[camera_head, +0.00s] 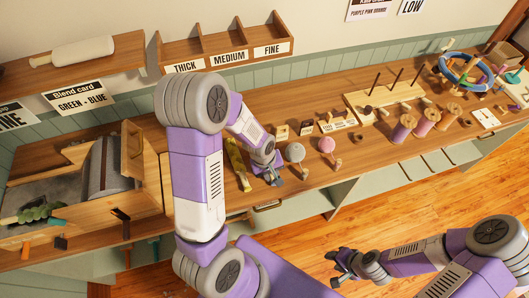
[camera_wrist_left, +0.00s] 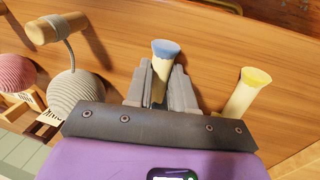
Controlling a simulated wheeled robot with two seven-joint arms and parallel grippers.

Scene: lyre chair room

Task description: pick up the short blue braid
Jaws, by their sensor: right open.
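The short blue braid (camera_wrist_left: 165,52) shows in the left wrist view as a short pale piece with a blue end. It stands out between the two fingers of my left gripper (camera_wrist_left: 162,88), with a finger close on each side. I cannot tell whether the fingers press on it. In the head view my left gripper (camera_head: 274,178) is low at the wooden bench, and the braid is hard to make out there. My right gripper (camera_head: 343,266) is open and empty over the floor in front of the bench.
A similar yellow-ended piece (camera_wrist_left: 246,92) lies right of the gripper in the left wrist view. A grey yarn ball (camera_head: 295,152) and a pink one (camera_head: 327,145) sit to the right. Spools (camera_head: 402,129) stand further along. A wooden box (camera_head: 105,165) is at left.

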